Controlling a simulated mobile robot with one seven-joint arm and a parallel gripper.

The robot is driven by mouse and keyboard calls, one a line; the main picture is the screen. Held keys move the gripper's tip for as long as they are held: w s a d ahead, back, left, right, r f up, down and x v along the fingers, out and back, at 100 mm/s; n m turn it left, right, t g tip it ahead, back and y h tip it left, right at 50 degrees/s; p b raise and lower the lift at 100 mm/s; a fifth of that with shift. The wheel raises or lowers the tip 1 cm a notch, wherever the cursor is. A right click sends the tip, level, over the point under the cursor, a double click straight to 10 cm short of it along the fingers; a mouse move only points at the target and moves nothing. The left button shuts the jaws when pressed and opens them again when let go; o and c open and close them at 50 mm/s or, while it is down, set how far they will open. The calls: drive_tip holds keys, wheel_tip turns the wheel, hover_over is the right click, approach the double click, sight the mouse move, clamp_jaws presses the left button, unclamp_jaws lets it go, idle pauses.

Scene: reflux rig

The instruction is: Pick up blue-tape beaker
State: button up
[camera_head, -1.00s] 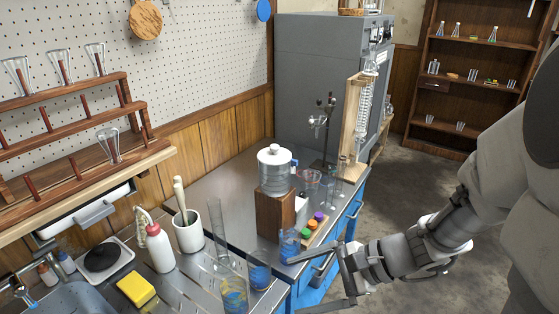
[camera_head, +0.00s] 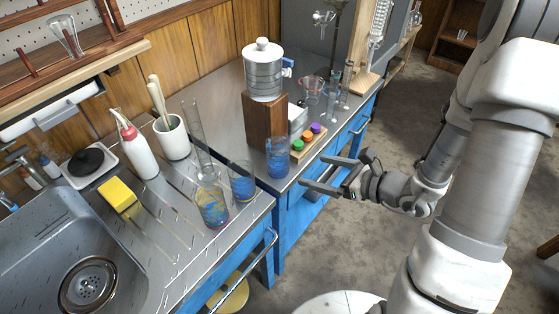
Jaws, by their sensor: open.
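Three glass beakers with blue in them stand in a slanting row near the counter's front edge. The near beaker (camera_head: 212,207) shows some red near its base. The middle beaker (camera_head: 242,184) stands just behind it, and the far beaker (camera_head: 278,160) stands beside a wooden block. I cannot tell which one carries blue tape, as tape and blue contents look alike here. My gripper (camera_head: 318,172) is open and empty, to the right of the far beaker and beyond the counter edge. Its fingers point left toward that beaker, apart from it.
A tall glass cylinder (camera_head: 198,140) stands close behind the near and middle beakers. The wooden block (camera_head: 266,121) bears a metal-banded jar (camera_head: 263,72). Coloured caps (camera_head: 307,138) sit right of the far beaker. A sink (camera_head: 70,250) lies at left.

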sight(278, 159)
drive_tip(key=b+x, duration=0.3)
drive_tip(key=x, duration=1.1)
drive_tip(key=shift+w+r, duration=0.1)
drive_tip(key=shift+d, duration=0.1)
drive_tip(key=c, duration=1.3)
drive_tip(key=shift+c, duration=0.7)
drive_tip(key=shift+r, duration=0.15)
